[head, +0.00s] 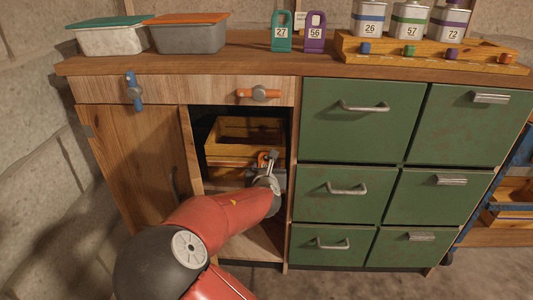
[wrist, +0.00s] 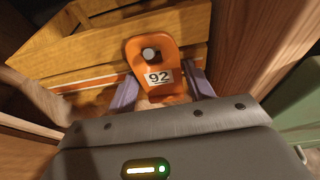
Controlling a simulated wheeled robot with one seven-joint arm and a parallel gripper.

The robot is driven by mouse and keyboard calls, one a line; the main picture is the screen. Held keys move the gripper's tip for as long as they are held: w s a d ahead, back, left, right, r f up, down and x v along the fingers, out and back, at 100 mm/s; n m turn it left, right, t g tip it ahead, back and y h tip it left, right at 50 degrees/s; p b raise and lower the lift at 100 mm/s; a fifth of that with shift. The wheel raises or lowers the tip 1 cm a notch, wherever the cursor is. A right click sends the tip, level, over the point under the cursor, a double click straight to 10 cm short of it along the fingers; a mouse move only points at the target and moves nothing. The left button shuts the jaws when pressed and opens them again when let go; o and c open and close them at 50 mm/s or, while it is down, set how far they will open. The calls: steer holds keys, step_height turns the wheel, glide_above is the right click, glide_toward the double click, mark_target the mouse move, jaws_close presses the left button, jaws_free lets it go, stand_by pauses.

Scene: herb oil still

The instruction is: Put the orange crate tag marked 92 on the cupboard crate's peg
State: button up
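The orange crate tag marked 92 (wrist: 163,62) is upright and slightly tilted against the front of the wooden cupboard crate (wrist: 110,50). The grey round end of the peg (wrist: 150,54) shows in the tag's upper hole, so the tag is around the peg. My gripper (wrist: 162,78) has one finger on each side of the tag's lower part, with what looks like a narrow gap at each side. In the head view my gripper (head: 267,158) is inside the open cupboard at the crate (head: 228,150), and my arm hides part of the crate's lower front.
The wooden door (head: 140,155) is at the left and green drawers (head: 355,120) are at the right. On the counter are a teal tag 27 (head: 281,42), a purple tag 56 (head: 315,44), lidded tubs and canisters.

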steer(key=o, duration=0.3)
steer(key=shift+o, duration=0.2)
steer(key=p+v, duration=0.1)
steer(key=v, duration=0.6)
steer(key=shift+s, duration=0.4)
steer(key=shift+r, duration=0.1)
jaws_close()
stand_by(0.7)
